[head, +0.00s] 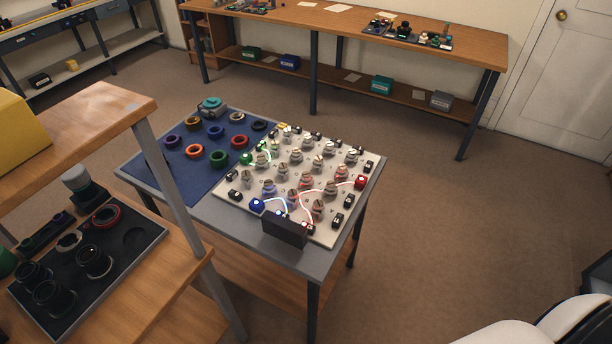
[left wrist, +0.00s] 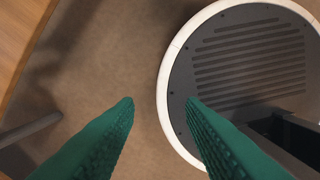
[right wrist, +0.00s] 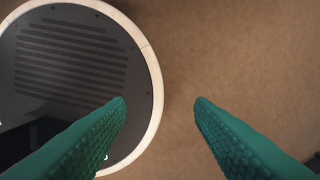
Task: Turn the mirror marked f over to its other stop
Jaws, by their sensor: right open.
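A white board (head: 226,201) stands on the grey table in the middle of the head view. It carries several small mirrors on round knobs, with black, green, blue and red blocks around its edges. Glowing green, blue and red light paths cross it. The letters are too small to read, so I cannot tell which mirror is marked f. My left gripper (left wrist: 158,102) has its two green fingers apart and empty above the floor and my base. My right gripper (right wrist: 160,100) is likewise open and empty. Neither gripper shows in the head view.
A dark box (head: 285,231) stands at the board's front edge. A blue mat (head: 178,178) with several coloured rings lies on the table's left. A wooden shelf bench (head: 100,110) with a lens tray (head: 125,262) is at left. The floor (head: 420,210) right of the table is clear.

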